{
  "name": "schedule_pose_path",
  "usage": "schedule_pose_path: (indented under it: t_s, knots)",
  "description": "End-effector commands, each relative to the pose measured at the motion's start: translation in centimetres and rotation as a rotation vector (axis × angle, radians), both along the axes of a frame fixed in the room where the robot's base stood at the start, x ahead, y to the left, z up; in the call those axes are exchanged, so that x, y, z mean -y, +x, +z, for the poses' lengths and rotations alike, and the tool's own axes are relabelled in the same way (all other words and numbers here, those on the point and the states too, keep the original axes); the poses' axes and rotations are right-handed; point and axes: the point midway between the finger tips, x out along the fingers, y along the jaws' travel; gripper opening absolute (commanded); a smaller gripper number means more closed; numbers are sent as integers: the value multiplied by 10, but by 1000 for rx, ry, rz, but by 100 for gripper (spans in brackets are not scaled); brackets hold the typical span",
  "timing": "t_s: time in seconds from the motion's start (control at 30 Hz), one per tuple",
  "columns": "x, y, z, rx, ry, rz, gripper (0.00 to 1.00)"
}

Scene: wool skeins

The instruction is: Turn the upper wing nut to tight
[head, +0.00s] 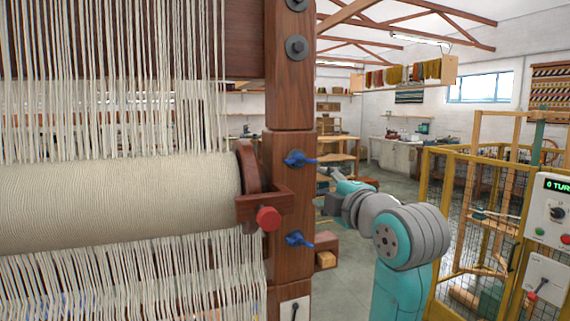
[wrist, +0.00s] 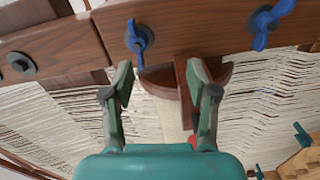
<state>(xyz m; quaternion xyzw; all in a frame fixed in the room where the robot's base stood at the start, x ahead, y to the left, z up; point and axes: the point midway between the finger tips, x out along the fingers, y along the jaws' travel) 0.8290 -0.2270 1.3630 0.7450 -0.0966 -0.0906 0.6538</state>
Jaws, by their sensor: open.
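The upper wing nut (head: 298,159) is blue and sits on the dark wooden post of the loom. In the wrist view it is the left one (wrist: 139,37), its wings lying roughly across the post. The lower wing nut (head: 297,239) is also blue; in the wrist view it is at the top right (wrist: 266,22), its wings slanted. My gripper (head: 324,190) is right of the post in the head view, small and partly hard to make out. In the wrist view my gripper (wrist: 162,84) has its fingers apart, empty, below the upper wing nut and not touching it.
A wooden bracket (head: 265,204) with a red knob (head: 268,218) juts out between the wing nuts, beside the cloth roll (head: 120,200). Hanging warp threads (head: 120,80) fill the left. A yellow mesh fence (head: 428,190) stands at right. Some floor is clear behind my arm.

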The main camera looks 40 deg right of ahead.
Motion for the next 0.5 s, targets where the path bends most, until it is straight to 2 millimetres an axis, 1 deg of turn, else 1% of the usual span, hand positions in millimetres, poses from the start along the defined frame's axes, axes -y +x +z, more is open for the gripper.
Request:
schedule_pose_path:
  t_s: [0.03,0.1,0.2,0.37,0.5]
  knots:
    - [2,-4,14,2,-26,-5,58]
    - [4,-9,25,-6,-54,-10,58]
    - [5,-12,34,-13,-80,-12,58]
    - [7,-8,37,-17,-88,-13,58]
    - [12,10,36,-19,-86,-14,58]
